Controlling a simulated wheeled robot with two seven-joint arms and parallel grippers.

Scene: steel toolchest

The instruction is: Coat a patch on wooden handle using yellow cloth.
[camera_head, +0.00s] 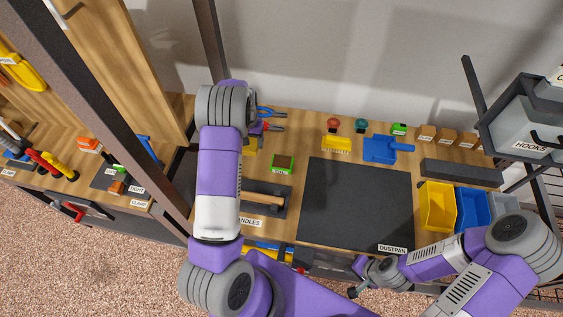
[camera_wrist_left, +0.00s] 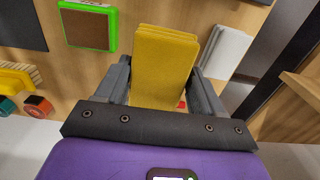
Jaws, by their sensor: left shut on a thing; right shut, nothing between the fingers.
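The wooden handle (camera_head: 262,200) lies on a dark mat with a "HANDLES" label, partly hidden behind my left arm in the head view. The yellow cloth (camera_wrist_left: 165,65) is a folded pad between the fingers of my left gripper (camera_wrist_left: 163,85), which is shut on it. In the head view my left arm covers most of that gripper, near the back of the bench, beyond the handle. A small green tray (camera_head: 282,164) with a brown surface is right of it; it also shows in the left wrist view (camera_wrist_left: 88,25). My right gripper (camera_head: 357,280) is shut and empty before the bench front.
A large dark "DUSTPAN" mat (camera_head: 355,205) lies empty right of the handle. A blue dustpan (camera_head: 385,149) and yellow brush (camera_head: 336,144) are behind it. Yellow (camera_head: 437,205) and blue bins stand at right. Pliers (camera_head: 270,112) lie near the back. A dark upright post (camera_head: 120,125) crosses at left.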

